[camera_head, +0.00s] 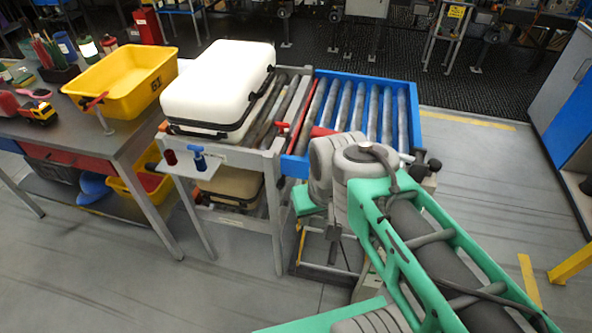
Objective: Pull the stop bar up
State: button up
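A thin red bar (305,115), which looks like the stop bar, lies across the roller conveyor. It sits at the joint between the grey-framed section (262,160) and the blue-framed section (416,105). It appears low, about level with the rollers. A short red piece shows beside its near end, partly behind my arm. A white case (215,85) with dark trim lies on the grey section, left of the bar. My teal and grey arm covers the near side of the blue section. I cannot make out my gripper or its fingers.
A workbench (85,130) at left holds a yellow bin (125,80), a toy truck (37,112) and containers. A small shelf with red and blue knobs (199,158) juts from the grey frame. A brown case (232,187) lies below. Floor at right is mostly clear.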

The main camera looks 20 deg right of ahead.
aim_at(281, 183)
jog(key=i, duration=0.4)
jog(key=u, duration=0.05)
jog(key=k, duration=1)
jog(key=u, duration=1.9)
jog(key=i, duration=1.35)
jog(key=z, duration=1.3)
